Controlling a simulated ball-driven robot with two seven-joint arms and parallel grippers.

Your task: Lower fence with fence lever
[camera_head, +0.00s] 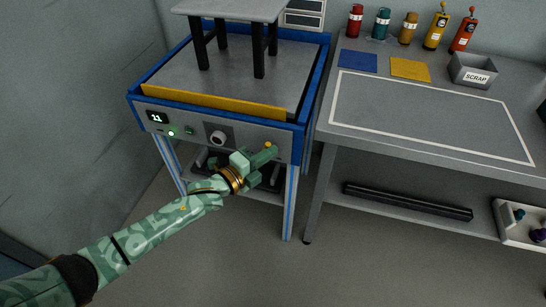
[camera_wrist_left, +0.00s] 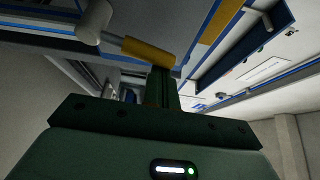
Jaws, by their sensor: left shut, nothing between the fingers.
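The fence (camera_head: 212,102) is a yellow bar standing along the front edge of the blue-framed test machine (camera_head: 305,100). On the machine's front panel is a round grey knob (camera_head: 217,138). A small yellow tip (camera_head: 268,145), apparently the fence lever's handle, shows just above my left gripper (camera_head: 268,154). In the left wrist view the fence lever has a yellow cylindrical grip (camera_wrist_left: 148,51) on a grey rod from a pale hub (camera_wrist_left: 94,20). My left gripper's shut fingers (camera_wrist_left: 162,80) are right by the grip and hold nothing; whether they touch it is unclear. My right gripper is out of view.
A stool-like chair (camera_head: 230,10) stands on the machine's bed. To the right is a workbench (camera_head: 430,120) with several bottles at the back, blue and yellow mats and a scrap bin (camera_head: 473,72). A black bar (camera_head: 405,200) lies on its lower shelf. The floor in front is clear.

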